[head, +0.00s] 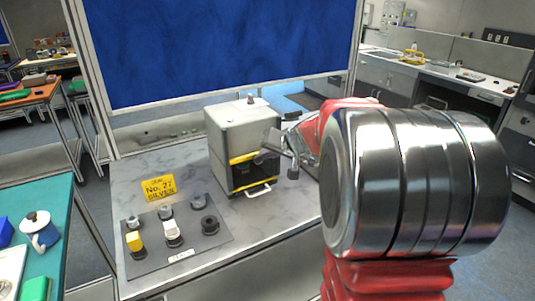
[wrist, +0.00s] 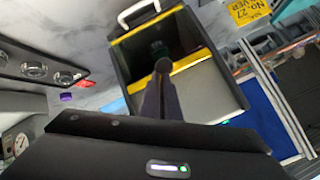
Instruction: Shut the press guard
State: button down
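The press (head: 233,128) is a beige box on a grey bench. Its front has a dark opening between two yellow edges, with a white handle (head: 258,190) low on the front. The wrist view shows the press from close up and upside down, with the yellow-edged opening (wrist: 155,50) dark inside and the handle (wrist: 138,13) at the top. The guard appears open. My gripper (head: 277,161) is at the right front of the press, above the handle. In the wrist view its dark fingers (wrist: 162,78) overlap in front of the opening; whether they are apart is unclear.
A grey panel with several knobs and buttons (head: 173,233) lies left of the press on the bench. A yellow sign (head: 159,188) stands behind it. A blue board (head: 220,45) stands behind the bench. A teal table (head: 55,205) is at the left.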

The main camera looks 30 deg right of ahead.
jog(key=w+d+r+v, duration=0.1)
jog(key=v, duration=1.1)
jog(key=shift+d+r, duration=0.4)
jog(key=shift+r, duration=0.2)
jog(key=s+a+f+g, duration=0.4)
jog(key=s+a+f, duration=0.5)
jog(key=s, duration=0.1)
jog(key=s+a+f+n, duration=0.1)
jog(key=s+a+n, duration=0.2)
jog(key=s+a, duration=0.3)
jog(key=s+a+f+n, duration=0.1)
jog(key=s+a+n, duration=0.3)
jog(key=a, duration=0.7)
jog(key=shift+s+a+g, duration=0.35)
jog(key=shift+s+g, duration=0.05)
jog(key=shift+s, duration=0.45)
